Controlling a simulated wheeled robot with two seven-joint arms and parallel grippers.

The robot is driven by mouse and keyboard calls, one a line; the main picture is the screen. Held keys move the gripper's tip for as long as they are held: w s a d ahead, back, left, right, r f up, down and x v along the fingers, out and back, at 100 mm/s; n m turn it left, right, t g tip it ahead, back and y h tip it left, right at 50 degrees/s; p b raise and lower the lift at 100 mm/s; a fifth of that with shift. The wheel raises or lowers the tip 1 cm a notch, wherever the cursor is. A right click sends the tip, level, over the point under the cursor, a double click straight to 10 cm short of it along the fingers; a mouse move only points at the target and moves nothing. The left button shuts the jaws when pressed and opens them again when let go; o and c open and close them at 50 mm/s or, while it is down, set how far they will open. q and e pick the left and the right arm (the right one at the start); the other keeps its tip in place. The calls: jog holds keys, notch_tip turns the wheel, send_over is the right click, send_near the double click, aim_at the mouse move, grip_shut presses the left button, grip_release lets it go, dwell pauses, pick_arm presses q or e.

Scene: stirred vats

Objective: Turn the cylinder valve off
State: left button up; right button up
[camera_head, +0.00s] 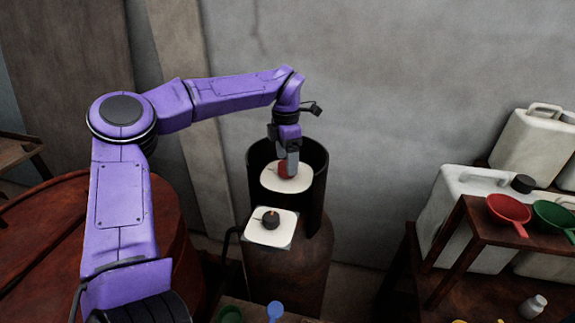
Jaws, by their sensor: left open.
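The gas cylinder (285,268) is rusty brown and stands upright near the middle, with a dark open collar (318,190) around its top. Inside the collar is a red valve knob (283,170) in front of a white plate (290,185). My left gripper (290,172) points down into the collar, right at the red knob, and covers part of it. It is open, and I cannot tell whether its fingers touch the knob. A second white plate (284,234) with a black knob (270,219) sits in front of the collar. My right gripper is not in view.
A large red-brown vat (30,260) fills the left side. At right, a wooden stand (465,228) holds a red strainer or scoop (508,208) and a green one (553,216), with white jerrycans (455,195) behind. A grey wall (400,80) closes off the back.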

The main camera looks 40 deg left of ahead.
pick_arm(q)
notch_tip(320, 180, up, 8)
jog(key=b, duration=0.1)
jog(key=shift+w+r, duration=0.2)
dwell(0.3)
